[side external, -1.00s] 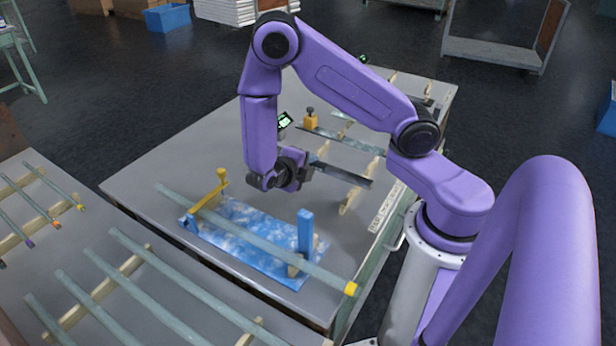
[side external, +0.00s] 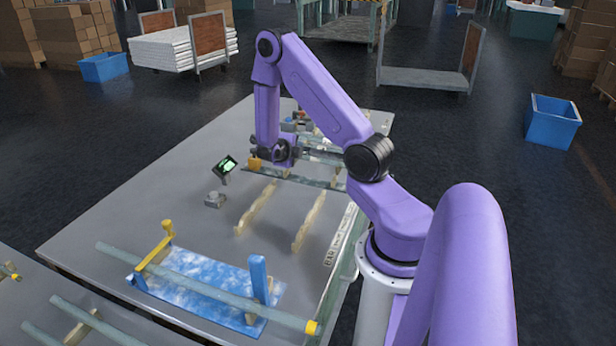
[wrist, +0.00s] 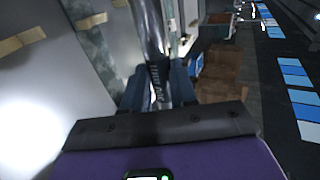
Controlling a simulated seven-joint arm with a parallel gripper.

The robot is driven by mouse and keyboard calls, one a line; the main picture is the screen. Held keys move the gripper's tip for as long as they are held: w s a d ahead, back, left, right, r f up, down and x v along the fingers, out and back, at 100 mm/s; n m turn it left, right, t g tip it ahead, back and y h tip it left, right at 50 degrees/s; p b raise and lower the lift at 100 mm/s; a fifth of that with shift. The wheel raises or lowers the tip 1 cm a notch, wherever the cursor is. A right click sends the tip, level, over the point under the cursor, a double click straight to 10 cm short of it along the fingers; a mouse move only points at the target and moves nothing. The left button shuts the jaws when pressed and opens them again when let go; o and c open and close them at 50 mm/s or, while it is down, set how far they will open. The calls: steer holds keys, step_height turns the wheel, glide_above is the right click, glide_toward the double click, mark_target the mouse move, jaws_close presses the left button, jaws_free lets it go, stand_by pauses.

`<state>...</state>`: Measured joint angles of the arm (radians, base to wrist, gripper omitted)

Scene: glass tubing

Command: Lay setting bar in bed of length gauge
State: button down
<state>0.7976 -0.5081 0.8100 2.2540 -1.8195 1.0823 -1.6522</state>
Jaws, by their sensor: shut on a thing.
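My gripper (side external: 284,153) is at the far part of the bench. In the wrist view its two fingers (wrist: 159,90) are shut on a shiny metal setting bar (wrist: 148,28) with dark lettering. In the side view the bar (side external: 322,157) runs right from my gripper and is partly hidden by my arm. A marbled grey-green strip with an orange block (side external: 254,163) at its left end, seemingly the length gauge (side external: 308,179), lies below the bar. Its bed also shows left of the bar in the wrist view (wrist: 92,42). I cannot tell whether bar and bed touch.
A blue marbled plate (side external: 206,277) with a yellow post and a blue post carries a yellow-ended glass tube (side external: 200,284) at the front. Two wooden rails (side external: 256,208) lie mid-bench. Bare bench lies between.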

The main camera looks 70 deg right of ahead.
steer(key=shift+s+d, duration=0.25)
steer(key=shift+d, duration=0.35)
steer(key=shift+s+d, duration=0.25)
steer(key=shift+d, duration=0.3)
steer(key=shift+d+f, duration=0.15)
steer(key=shift+f, duration=3.85)
steer(key=shift+f, duration=0.6)
steer(key=c, duration=0.9)
jaws_free()
